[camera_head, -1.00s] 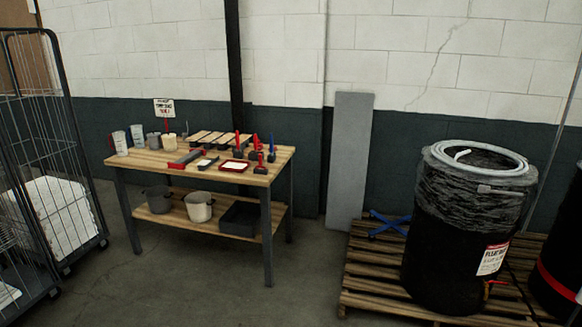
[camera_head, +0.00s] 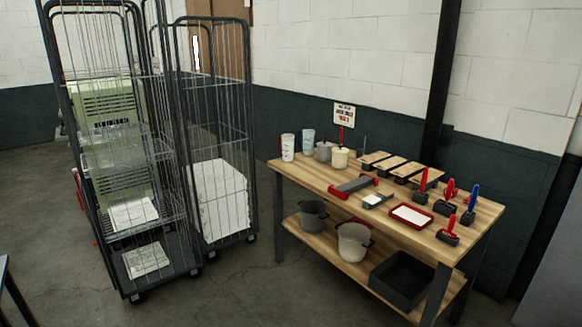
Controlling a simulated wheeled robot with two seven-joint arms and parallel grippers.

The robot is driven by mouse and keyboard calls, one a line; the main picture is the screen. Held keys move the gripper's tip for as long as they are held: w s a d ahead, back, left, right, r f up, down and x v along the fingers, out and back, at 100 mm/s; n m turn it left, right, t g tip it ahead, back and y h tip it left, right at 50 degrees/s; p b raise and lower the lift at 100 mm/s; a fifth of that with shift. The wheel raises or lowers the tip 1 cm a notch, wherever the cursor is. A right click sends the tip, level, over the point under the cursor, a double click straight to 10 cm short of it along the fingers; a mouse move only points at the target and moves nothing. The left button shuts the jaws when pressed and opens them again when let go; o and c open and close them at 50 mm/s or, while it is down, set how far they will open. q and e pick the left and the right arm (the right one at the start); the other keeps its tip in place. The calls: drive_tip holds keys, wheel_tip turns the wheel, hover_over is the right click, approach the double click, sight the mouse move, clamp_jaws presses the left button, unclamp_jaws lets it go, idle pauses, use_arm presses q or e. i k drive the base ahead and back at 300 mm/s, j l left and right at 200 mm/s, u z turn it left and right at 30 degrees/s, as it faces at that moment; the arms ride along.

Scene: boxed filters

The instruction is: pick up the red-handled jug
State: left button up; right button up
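On the wooden workbench (camera_head: 395,205) in the middle right, two pale translucent jugs stand upright at the back left corner: a nearer one (camera_head: 288,148) with reddish marks and a farther one (camera_head: 308,140) with bluish marks. A little red shows at the left edge of the nearer one, but it is too small to tell whether it is a handle. A grey pot (camera_head: 324,152) and a cream pot (camera_head: 340,158) stand beside them. Neither of my grippers is in view.
Wire roll cages (camera_head: 165,140) holding white packs stand left of the bench. Red and blue handled tools, a red-rimmed tray (camera_head: 411,215) and wooden-topped blocks crowd the bench top. Buckets and a black bin (camera_head: 402,278) sit on its lower shelf. Floor in front is clear.

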sight(289, 139)
drive_tip(key=i+j+u, duration=0.1)
drive_tip(key=i, duration=0.8)
drive_tip(key=i+j+u, duration=0.15)
drive_tip(key=i, duration=0.75)
